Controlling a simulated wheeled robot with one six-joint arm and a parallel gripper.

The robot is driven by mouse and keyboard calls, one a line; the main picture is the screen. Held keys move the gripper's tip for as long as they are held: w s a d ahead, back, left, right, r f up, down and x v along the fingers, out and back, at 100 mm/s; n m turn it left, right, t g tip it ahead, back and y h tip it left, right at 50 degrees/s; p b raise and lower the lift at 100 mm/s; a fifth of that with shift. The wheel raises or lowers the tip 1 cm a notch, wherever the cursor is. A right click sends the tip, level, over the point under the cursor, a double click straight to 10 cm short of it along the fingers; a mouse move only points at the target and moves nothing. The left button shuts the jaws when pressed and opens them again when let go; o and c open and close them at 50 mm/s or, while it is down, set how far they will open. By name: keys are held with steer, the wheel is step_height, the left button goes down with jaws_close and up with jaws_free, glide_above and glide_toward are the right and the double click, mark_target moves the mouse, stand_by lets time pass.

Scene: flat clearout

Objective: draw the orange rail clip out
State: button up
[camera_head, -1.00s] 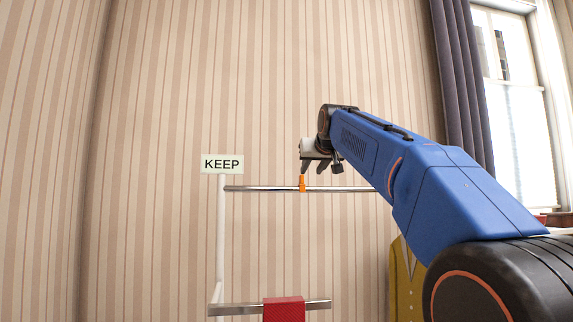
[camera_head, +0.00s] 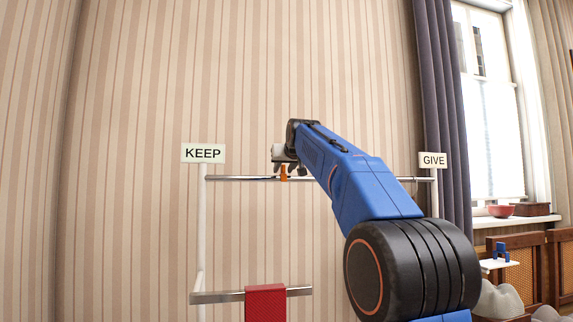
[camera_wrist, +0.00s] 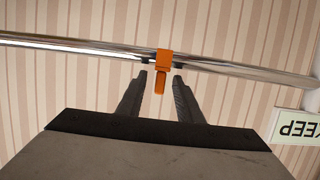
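The orange rail clip (camera_head: 284,172) sits on the upper chrome rail (camera_head: 238,178), left of its middle. In the wrist view the clip (camera_wrist: 162,62) wraps the rail (camera_wrist: 85,44), and its narrow tab points down toward my gripper. My gripper (camera_wrist: 160,77) is open, with its two dark fingertips on either side of the tab. A gap shows between the tab and each finger. In the head view my gripper (camera_head: 285,162) is at the clip, and its fingers are small and partly merged with it.
The rail runs between a post with a KEEP sign (camera_head: 204,153) and one with a GIVE sign (camera_head: 433,160). A red cloth (camera_head: 265,303) hangs on a lower bar (camera_head: 218,297). A windowsill with a red bowl (camera_head: 501,211) is at the right.

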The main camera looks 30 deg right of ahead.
steer(key=x, duration=0.5)
steer(key=shift+w+d, duration=0.1)
steer(key=shift+w, duration=0.1)
jaws_close()
